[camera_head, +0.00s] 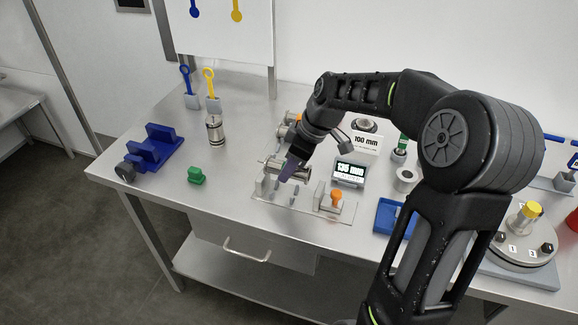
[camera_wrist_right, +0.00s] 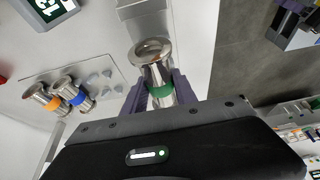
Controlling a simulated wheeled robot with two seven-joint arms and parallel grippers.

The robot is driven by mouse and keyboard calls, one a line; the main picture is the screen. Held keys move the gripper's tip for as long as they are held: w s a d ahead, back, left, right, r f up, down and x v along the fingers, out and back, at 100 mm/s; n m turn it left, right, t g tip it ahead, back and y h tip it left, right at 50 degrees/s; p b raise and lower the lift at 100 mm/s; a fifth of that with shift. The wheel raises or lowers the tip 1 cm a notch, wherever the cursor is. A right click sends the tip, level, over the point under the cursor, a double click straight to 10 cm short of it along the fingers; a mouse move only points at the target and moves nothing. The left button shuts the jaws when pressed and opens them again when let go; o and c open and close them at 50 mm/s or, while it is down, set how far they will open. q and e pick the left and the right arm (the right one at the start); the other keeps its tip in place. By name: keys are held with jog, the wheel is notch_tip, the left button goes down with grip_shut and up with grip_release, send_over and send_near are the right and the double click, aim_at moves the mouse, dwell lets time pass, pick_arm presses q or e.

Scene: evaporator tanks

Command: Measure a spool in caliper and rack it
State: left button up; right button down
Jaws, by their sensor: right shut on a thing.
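My right gripper (camera_head: 289,170) is shut on a metal spool (camera_head: 299,170), above the caliper on the table. In the right wrist view the spool (camera_wrist_right: 155,70) lies between the purple fingers and shows a green band. The caliper has a clear base (camera_head: 268,207), grey jaw blocks (camera_head: 261,187) and an orange-topped part (camera_head: 336,197). Its display (camera_head: 349,173) appears to read 135 mm. Whether the spool touches the jaws is unclear. My left gripper is not in view.
A 100 mm sign (camera_head: 366,142) stands behind the display. A blue tray (camera_head: 387,216) and round fixture (camera_head: 522,247) are at right. The front left tabletop is clear.

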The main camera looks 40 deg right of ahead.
aim_at(284, 194)
jog(key=shift+f+b, duration=0.8)
jog(key=shift+f, duration=0.5)
jog(key=shift+f+b, duration=1.8)
jog(key=shift+f, duration=0.25)
jog(key=c, duration=0.9)
grip_release()
jog(key=shift+s+r, duration=0.1)
jog(key=v, duration=0.7)
jog(key=shift+s+d+r+b, duration=0.1)
jog(key=shift+r+b, duration=0.2)
jog(key=shift+b, duration=0.1)
